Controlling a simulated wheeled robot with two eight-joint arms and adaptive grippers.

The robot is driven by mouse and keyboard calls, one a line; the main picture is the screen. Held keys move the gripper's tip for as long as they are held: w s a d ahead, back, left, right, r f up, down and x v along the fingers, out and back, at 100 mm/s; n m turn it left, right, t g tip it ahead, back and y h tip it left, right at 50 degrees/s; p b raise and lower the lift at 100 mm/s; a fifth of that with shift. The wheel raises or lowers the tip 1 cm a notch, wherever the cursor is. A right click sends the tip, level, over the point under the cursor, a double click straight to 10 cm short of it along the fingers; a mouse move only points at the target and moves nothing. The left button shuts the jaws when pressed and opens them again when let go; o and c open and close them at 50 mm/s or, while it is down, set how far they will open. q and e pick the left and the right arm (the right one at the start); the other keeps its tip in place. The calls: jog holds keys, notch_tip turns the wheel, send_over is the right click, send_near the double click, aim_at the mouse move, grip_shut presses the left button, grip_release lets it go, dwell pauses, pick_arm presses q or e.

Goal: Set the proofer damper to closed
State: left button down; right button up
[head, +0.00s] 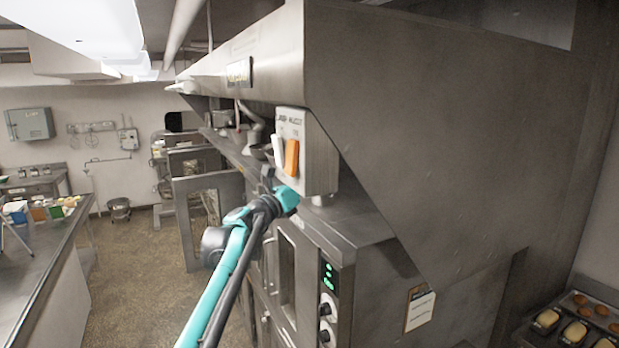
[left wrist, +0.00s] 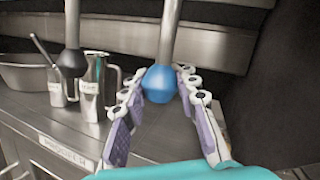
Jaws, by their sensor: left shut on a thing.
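In the left wrist view a blue ball knob (left wrist: 159,87) hangs at the lower end of a metal rod (left wrist: 170,32). My left gripper (left wrist: 160,78) is shut on this blue knob, with one finger on each side of it. A second rod with a black ball knob (left wrist: 71,62) hangs to the left, apart from the gripper. In the head view my teal left arm reaches up to the hood, and its gripper is mostly hidden beside the switch box (head: 320,160). No damper position marking is readable. My right gripper is in neither view.
The sloping steel hood (head: 440,120) fills the right of the head view above an oven (head: 340,250). In the left wrist view, metal jugs (left wrist: 92,95) and a bowl (left wrist: 25,72) stand on the steel top left of the gripper. Open floor (head: 140,270) lies left of my arm.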

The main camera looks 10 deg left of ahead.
pick_arm(q)
jog(key=c, duration=1.2)
grip_release()
jog(key=shift+d, duration=0.1)
jog(key=shift+o, duration=0.2)
jog(key=shift+d, duration=0.15)
jog(key=v, duration=1.2)
jog(key=shift+f, duration=0.1)
